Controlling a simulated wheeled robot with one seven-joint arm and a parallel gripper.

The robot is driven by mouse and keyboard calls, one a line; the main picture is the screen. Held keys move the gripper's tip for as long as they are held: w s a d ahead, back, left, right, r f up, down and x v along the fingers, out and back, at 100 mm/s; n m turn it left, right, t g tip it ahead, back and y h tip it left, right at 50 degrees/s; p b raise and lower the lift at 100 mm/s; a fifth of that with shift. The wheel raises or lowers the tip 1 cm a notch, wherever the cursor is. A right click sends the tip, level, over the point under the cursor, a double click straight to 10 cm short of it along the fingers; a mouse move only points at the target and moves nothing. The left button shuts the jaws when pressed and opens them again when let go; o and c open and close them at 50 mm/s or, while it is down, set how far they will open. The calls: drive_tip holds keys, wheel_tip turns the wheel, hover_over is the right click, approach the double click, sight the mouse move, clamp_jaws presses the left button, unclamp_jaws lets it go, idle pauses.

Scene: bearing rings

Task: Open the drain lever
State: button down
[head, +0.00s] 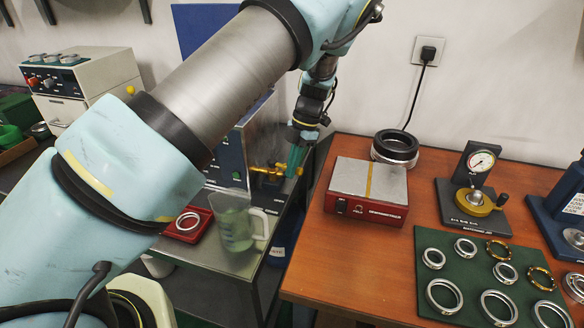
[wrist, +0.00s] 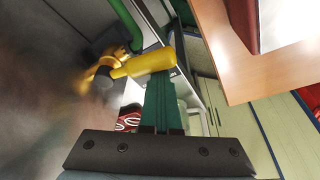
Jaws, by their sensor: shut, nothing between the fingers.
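The drain valve (head: 268,171) is brass and sits on the front of a steel tank beside the table. Its yellow lever (wrist: 150,63) points right in the wrist view, away from the brass body (wrist: 92,74). My gripper (head: 296,165) hangs pointing down at the right end of the valve in the head view. Its green fingers (wrist: 163,100) are together with nothing held. In the wrist view the lever's free end overlaps the fingers. I cannot tell whether they touch.
A clear jug (head: 238,232) of greenish liquid and a red tray (head: 178,236) with a ring stand below the valve. The wooden table (head: 320,265) is close on the right, with a red-based plate (head: 367,190) near its edge. Bearing rings lie on a green mat (head: 430,238).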

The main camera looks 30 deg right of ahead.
drive_tip(key=shift+d, duration=0.25)
drive_tip(key=b+v, duration=0.3)
drive_tip(key=v, duration=0.7)
drive_tip(key=shift+r, duration=0.4)
drive_tip(key=shift+a, duration=0.1)
